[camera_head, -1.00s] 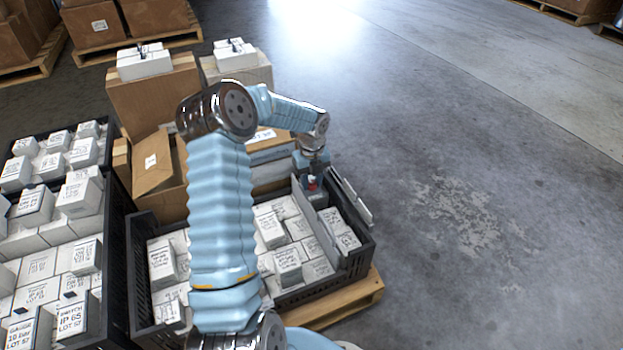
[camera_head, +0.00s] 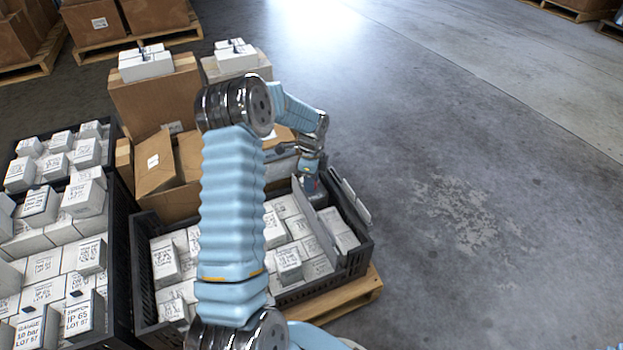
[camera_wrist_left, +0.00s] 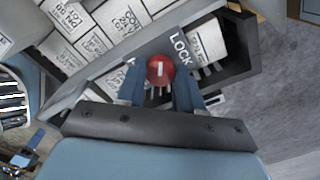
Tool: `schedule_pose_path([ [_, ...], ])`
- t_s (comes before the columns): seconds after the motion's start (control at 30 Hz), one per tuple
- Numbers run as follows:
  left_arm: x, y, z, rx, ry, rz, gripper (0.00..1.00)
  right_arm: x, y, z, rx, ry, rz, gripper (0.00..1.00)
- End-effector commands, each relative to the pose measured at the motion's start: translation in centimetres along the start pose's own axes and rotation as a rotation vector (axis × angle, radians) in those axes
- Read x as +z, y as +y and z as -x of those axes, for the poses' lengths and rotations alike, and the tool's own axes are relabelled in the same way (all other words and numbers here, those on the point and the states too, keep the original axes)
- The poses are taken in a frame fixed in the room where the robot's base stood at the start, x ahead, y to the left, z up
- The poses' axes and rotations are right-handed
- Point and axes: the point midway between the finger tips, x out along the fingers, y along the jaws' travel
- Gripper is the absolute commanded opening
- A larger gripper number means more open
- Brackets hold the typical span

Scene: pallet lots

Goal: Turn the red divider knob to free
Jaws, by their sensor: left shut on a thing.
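The red divider knob (camera_wrist_left: 160,69) is round with a short white line on its face, which stands nearly upright in the left wrist view. It sits on a grey divider plate, with the word LOCK (camera_wrist_left: 181,48) printed up and right of it. My left gripper (camera_wrist_left: 159,88) is shut on the knob, one blue finger on each side. In the head view my left gripper (camera_head: 311,186) is low at the far end of the crate's grey divider (camera_head: 318,234) and mostly hides the knob. No FREE label is readable. My right gripper is not in view.
A black crate (camera_head: 358,262) of white labelled boxes sits on a wooden pallet (camera_head: 352,297). Another crate (camera_head: 119,235) of boxes stands left. Brown cartons (camera_head: 155,95) stand behind. Open concrete floor (camera_head: 480,180) lies to the right.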

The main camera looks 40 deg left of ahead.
Motion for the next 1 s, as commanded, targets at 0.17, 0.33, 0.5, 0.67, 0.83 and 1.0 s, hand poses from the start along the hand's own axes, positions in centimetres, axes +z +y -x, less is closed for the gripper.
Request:
schedule_pose_path([
  [0.17, 0.07, -0.07, 0.11, -0.003, -0.002, 0.164, 0.05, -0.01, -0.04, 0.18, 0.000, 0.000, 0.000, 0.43],
  [0.33, 0.06, -0.07, 0.10, -0.003, -0.001, 0.326, 0.05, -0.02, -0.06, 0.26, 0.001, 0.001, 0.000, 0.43],
  [0.5, 0.07, -0.05, 0.09, -0.003, -0.002, 0.487, 0.05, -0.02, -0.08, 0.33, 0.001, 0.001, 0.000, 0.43],
  [0.67, 0.06, -0.05, 0.09, -0.003, -0.002, 0.639, 0.05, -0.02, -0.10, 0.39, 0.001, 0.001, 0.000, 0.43],
  [0.83, 0.06, -0.06, 0.08, -0.003, -0.001, 0.800, 0.05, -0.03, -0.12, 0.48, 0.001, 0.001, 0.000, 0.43],
  [1.0, 0.05, -0.05, 0.08, -0.003, 0.000, 0.962, 0.05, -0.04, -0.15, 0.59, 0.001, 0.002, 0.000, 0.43],
])
